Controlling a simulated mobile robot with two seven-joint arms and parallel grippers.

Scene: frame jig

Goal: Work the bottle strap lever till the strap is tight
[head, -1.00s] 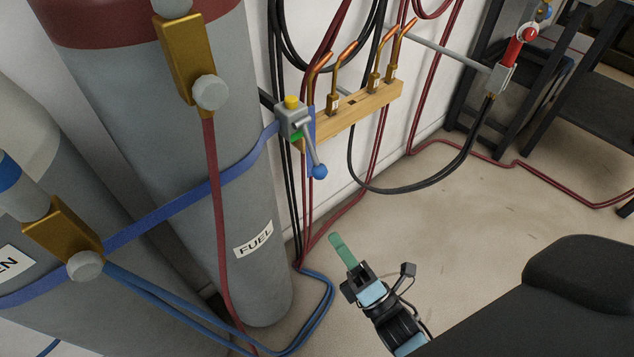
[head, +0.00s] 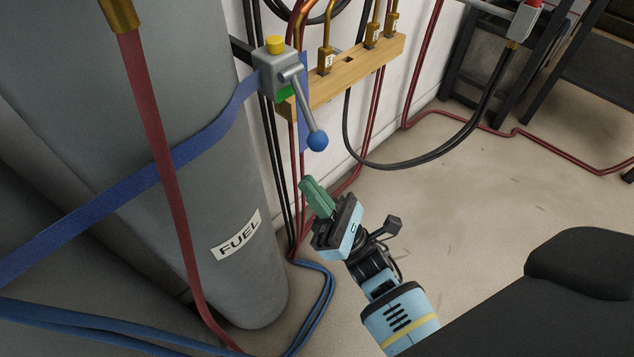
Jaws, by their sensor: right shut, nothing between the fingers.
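The strap lever (head: 306,106) is a grey rod with a blue ball knob (head: 317,140), hanging down and slightly right from a grey ratchet box (head: 275,72). The box has a yellow button (head: 274,45) on top and a green patch below. The blue strap (head: 150,176) runs from the box leftward around the grey fuel bottle (head: 215,190); I cannot tell how tight it is. My right gripper (head: 307,186) has green fingers, shut and empty, pointing up a little below the knob in the picture, apart from it. My left gripper is not in view.
A wooden rack (head: 350,78) with copper torches is right of the box. Red hoses and a black hose loop (head: 390,166) hang near it. A red hose (head: 160,150) crosses the bottle. A dark bench frame (head: 590,70) stands at back right. The floor (head: 480,220) is largely clear.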

